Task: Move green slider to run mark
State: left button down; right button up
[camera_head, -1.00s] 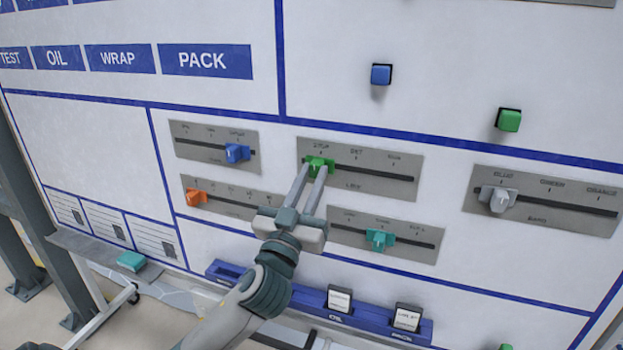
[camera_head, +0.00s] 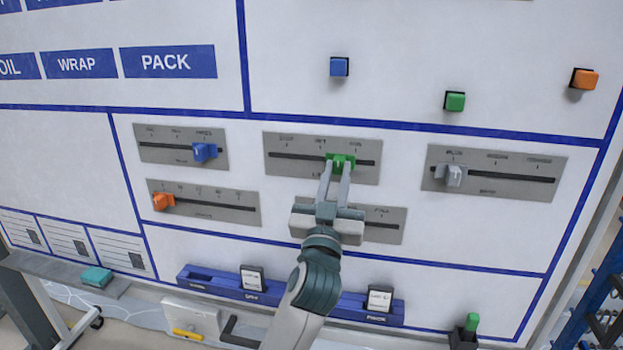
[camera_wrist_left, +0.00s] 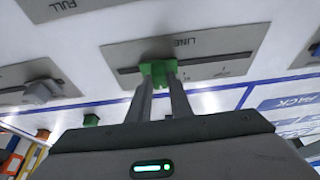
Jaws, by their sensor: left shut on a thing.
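The green slider (camera_head: 341,158) sits on the slot of its grey plate (camera_head: 287,171), right of the middle SET mark and a little left of the RUN mark (camera_head: 356,147) at the right. My left gripper (camera_head: 337,172) is shut on the slider from the front and below. The left wrist view also shows the green slider (camera_wrist_left: 158,69) between the two fingers (camera_wrist_left: 159,84), with the plate upside down and the LINE label above the slot. The fingers hide part of the plate's lower edge. My right gripper is not in view.
A blue slider (camera_head: 204,152) and an orange slider (camera_head: 164,201) are on plates to the left. A grey slider (camera_head: 450,175) is on the plate to the right. My left arm covers much of the plate below. Buttons sit higher; a blue rack (camera_head: 215,285) sits below.

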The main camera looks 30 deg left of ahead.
pick_arm(q)
jog(key=d, duration=0.3)
jog(key=shift+w+d+b, duration=0.1)
jog(key=shift+w+b, duration=0.25)
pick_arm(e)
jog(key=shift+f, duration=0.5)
pick_arm(q)
jog(key=c, duration=1.8)
grip_release()
jog(key=shift+c, duration=0.2)
jog(key=shift+o, duration=1.3)
jog(key=shift+d, duration=0.2)
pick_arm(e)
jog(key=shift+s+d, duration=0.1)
pick_arm(q)
jog(key=shift+a+f, duration=0.15)
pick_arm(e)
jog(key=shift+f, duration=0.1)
